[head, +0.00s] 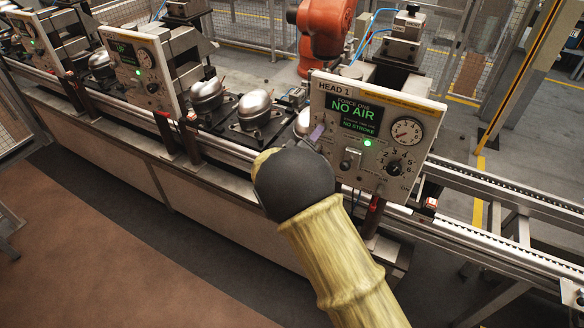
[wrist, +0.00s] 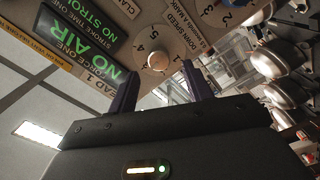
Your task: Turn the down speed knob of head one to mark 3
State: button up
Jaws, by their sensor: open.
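The head one panel (head: 330,150) is a pale board marked HEAD 1.
The panel also has a round gauge (head: 407,131), a green display (head: 354,113) reading NO AIR, a lit green lamp (head: 367,143) and a switch (head: 349,160). Compressors (head: 254,108) stand along the conveyor (head: 222,145). An orange robot arm (head: 324,25) is behind.

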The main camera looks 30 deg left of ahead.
jog(key=s+b, duration=0.4)
jog(key=s, duration=0.9)
jog(key=shift+a, duration=0.25)
jog(key=shift+f, duration=0.1)
